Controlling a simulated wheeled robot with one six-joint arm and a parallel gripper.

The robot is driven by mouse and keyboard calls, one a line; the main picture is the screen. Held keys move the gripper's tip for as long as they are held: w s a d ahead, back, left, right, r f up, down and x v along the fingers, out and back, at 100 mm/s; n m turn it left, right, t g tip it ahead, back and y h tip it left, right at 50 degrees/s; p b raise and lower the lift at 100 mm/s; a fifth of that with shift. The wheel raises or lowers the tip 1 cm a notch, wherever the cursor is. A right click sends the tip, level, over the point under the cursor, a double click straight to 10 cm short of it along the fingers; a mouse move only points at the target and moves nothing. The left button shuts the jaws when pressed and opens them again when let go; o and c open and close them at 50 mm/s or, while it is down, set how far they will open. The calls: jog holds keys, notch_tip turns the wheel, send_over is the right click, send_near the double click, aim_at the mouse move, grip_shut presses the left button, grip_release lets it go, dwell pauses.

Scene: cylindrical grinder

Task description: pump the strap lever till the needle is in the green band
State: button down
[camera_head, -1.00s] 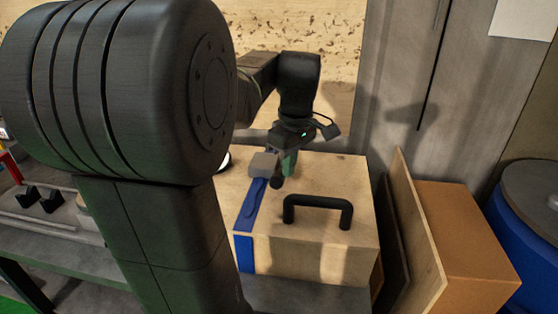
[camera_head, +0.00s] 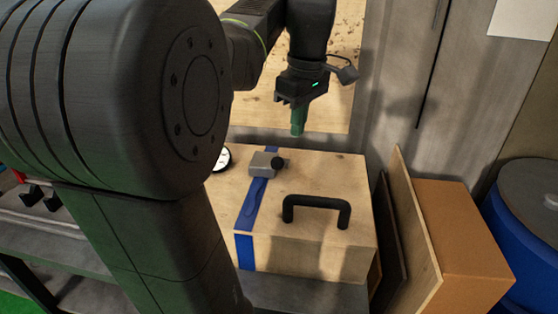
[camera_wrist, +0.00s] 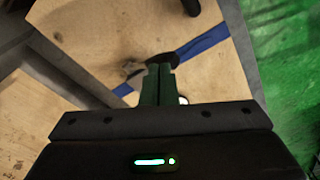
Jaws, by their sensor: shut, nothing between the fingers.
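A wooden crate (camera_head: 330,255) has a blue strap (camera_head: 252,205) around it. A grey strap tensioner (camera_head: 262,163) sits on the strap, with a black-knobbed lever (camera_head: 278,163) at its right side. A white-faced gauge (camera_head: 222,157) is beside it, partly hidden by my arm; its needle and green band are too small to read. My gripper (camera_head: 298,132) is shut and empty, pointing down above and behind the lever, apart from it. In the wrist view, my gripper's green fingers (camera_wrist: 158,70) are together over the strap (camera_wrist: 205,42) and hide part of the tensioner.
A black handle (camera_head: 318,206) stands up from the crate's top at the front right. Upright boards (camera_head: 412,225) and a brown box (camera_head: 468,240) stand to the right, then a blue drum (camera_head: 530,215). A grey wall is behind.

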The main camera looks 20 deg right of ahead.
notch_tip(320, 180, up, 3)
jog(key=shift+s+f, duration=0.15)
jog(key=shift+f, duration=0.1)
dwell(0.7)
jog(key=p, duration=0.2)
send_over(283, 159)
jog(key=s, duration=0.1)
notch_tip(283, 159, down, 8)
jog(key=shift+a+r, duration=0.15)
jog(key=shift+r, duration=0.05)
jog(key=shift+w+r+p, duration=0.1)
jog(key=shift+r+p, duration=0.2)
jog(key=shift+p, duration=0.15)
jog(key=shift+r+p, duration=0.9)
jog(key=shift+r, duration=0.1)
jog(key=shift+f, duration=0.2)
